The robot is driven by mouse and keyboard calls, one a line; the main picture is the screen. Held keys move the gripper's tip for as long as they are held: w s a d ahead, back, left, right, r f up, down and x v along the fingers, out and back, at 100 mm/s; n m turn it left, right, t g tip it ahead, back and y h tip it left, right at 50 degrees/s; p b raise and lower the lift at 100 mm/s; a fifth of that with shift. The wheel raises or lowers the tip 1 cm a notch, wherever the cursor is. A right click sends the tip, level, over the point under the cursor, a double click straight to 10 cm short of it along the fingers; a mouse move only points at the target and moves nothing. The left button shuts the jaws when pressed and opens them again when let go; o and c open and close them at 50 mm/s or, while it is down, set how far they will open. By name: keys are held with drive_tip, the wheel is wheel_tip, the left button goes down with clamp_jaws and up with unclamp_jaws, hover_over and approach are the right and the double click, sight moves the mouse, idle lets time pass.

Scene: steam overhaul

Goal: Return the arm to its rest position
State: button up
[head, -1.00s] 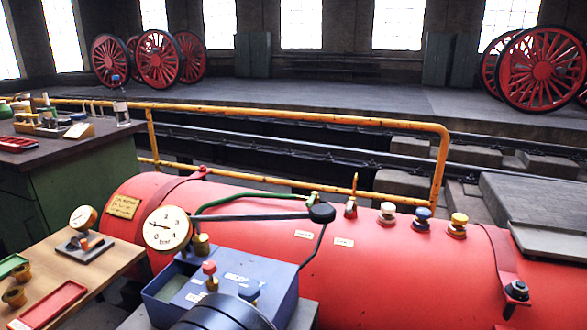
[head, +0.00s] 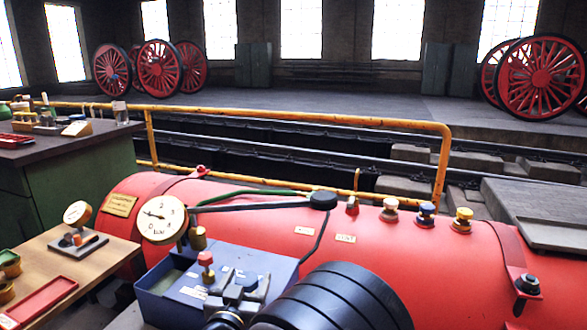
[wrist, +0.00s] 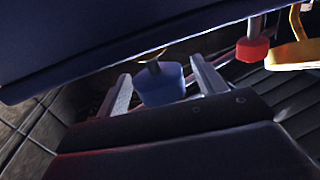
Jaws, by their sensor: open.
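My gripper (head: 243,284) is low in front of the blue box (head: 188,295), in the head view's lower middle. In the wrist view my gripper (wrist: 160,70) has its two fingers spread, one on each side of a blue knob (wrist: 160,85). Gaps show beside the knob, so it is not clamped. The blue knob (head: 247,277) is partly hidden by the fingers in the head view. My dark, ribbed arm link (head: 345,300) reaches in from the bottom edge and covers part of the red boiler (head: 430,280).
A red-topped knob (head: 206,260) stands on the box, left of my gripper. A pressure gauge (head: 160,219) rises behind it. A wooden table (head: 100,265) stands left. A yellow railing (head: 290,117) runs behind.

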drive_tip(key=shift+f+n+y+b, duration=0.15)
drive_tip(key=shift+n+y+b, duration=0.75)
drive_tip(key=shift+y+b, duration=0.55)
drive_tip(key=shift+f+n+y+b, duration=0.1)
drive_tip(key=shift+n+y+b, duration=0.8)
drive_tip(key=shift+y+b, duration=0.5)
drive_tip(key=n+y+b, duration=0.1)
drive_tip(key=y+b, duration=0.1)
drive_tip(key=shift+r+n+g+b, duration=0.1)
drive_tip(key=shift+n+g+b, duration=0.2)
drive_tip(key=shift+b, duration=0.05)
drive_tip(key=shift+n+y+b, duration=0.4)
drive_tip(key=shift+y+b, duration=0.15)
drive_tip(key=shift+y, duration=0.2)
drive_tip(key=shift+r+n+g+y+b, duration=0.15)
drive_tip(key=shift+n+g+y+b, duration=0.55)
drive_tip(key=shift+n+g+y, duration=0.75)
drive_tip(key=shift+n+g+y, duration=0.35)
drive_tip(key=shift+n+y, duration=0.2)
drive_tip(key=shift+y, duration=0.7)
drive_tip(key=shift+s+a+p, duration=0.1)
drive_tip(key=shift+p, duration=0.3)
